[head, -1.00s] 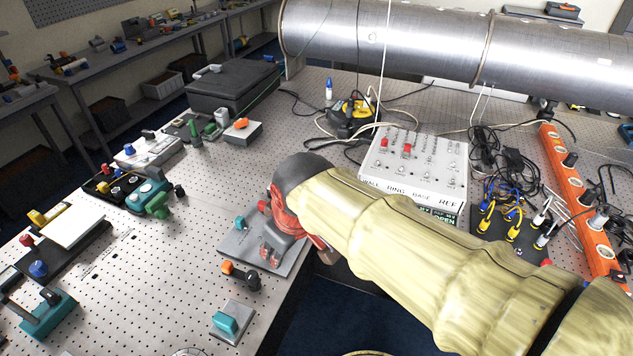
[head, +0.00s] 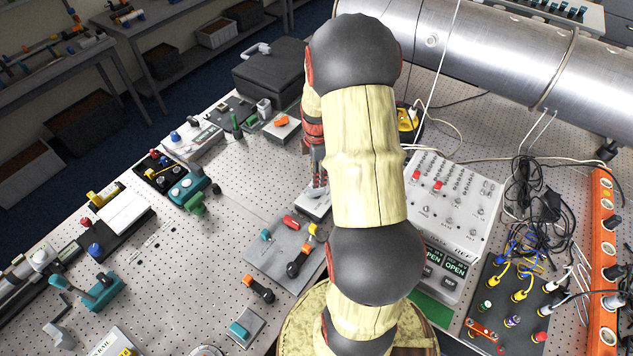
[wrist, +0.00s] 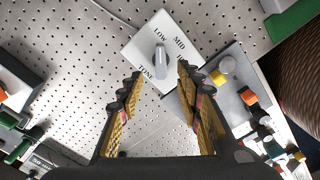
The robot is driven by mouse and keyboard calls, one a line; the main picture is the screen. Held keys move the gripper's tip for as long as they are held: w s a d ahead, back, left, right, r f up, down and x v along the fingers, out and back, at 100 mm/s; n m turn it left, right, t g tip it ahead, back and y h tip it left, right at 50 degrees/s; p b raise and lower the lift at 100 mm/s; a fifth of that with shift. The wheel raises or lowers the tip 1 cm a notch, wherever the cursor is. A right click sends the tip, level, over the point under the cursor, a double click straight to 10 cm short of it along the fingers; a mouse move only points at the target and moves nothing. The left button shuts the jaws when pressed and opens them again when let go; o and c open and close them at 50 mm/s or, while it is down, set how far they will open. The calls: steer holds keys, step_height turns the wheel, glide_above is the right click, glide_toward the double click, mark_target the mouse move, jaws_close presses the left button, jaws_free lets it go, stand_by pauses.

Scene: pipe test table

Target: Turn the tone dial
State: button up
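The tone dial is a grey knob (wrist: 161,58) on a white plate (wrist: 142,44) marked TONE, LOW and MID, with a further label partly hidden by a finger. The knob's long shape lies roughly upright in the wrist view; I cannot tell which end is its pointer. My gripper (wrist: 159,76) is open, with one finger on each side of the knob's near end and apart from it. In the head view, the white plate (head: 316,208) lies below my gripper (head: 318,182), and my arm hides part of it.
A grey panel with colored knobs (head: 268,255) sits just nearer than the tone plate. A white box with switches (head: 462,205) and OPEN displays stands to the right. A dark case (head: 270,72) is at the back.

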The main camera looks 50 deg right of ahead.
mark_target(317, 190)
step_height(317, 190, down, 7)
steer(key=shift+f, duration=0.2)
steer(key=shift+c, duration=0.2)
